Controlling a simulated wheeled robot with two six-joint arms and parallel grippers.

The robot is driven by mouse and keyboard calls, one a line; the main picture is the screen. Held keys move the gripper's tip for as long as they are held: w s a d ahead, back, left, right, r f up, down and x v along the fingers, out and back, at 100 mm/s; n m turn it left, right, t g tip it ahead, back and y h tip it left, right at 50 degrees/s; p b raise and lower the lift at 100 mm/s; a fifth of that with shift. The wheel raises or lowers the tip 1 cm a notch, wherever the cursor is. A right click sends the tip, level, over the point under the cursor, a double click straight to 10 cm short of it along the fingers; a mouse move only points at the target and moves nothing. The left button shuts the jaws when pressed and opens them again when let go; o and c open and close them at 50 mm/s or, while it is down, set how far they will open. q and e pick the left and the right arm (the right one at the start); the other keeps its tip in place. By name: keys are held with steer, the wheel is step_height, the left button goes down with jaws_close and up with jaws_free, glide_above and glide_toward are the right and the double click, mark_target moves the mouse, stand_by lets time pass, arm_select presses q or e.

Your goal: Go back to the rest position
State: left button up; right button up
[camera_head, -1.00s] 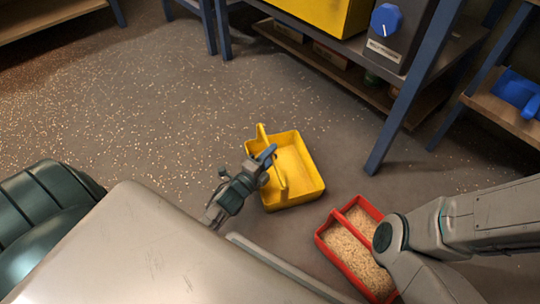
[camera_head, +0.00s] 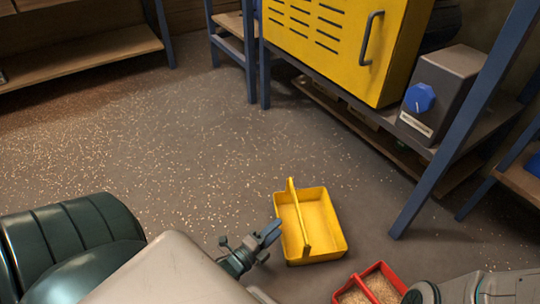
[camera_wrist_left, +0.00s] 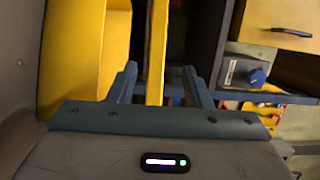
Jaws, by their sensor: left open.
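My left gripper (camera_head: 273,233) is open and empty, just left of the yellow tray's handle in the head view. The yellow tray (camera_head: 325,232) stands upright on the floor and looks empty. Its raised handle (camera_head: 299,224) runs along its left part. In the left wrist view, the yellow handle (camera_wrist_left: 157,50) shows in the gap between my open fingers (camera_wrist_left: 161,88), seemingly beyond them. My right arm shows at the lower right of the head view; its gripper is out of sight.
A red tray (camera_head: 392,273) of grain stands at the bottom, partly cut off and behind my right arm. A bench with a yellow cabinet (camera_head: 335,40) and a grey box with a blue knob (camera_head: 419,98) stands behind. The speckled floor at left is clear.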

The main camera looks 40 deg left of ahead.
arm_select(q)
steer(key=shift+s+a, duration=0.1)
steer(key=shift+s, duration=0.8)
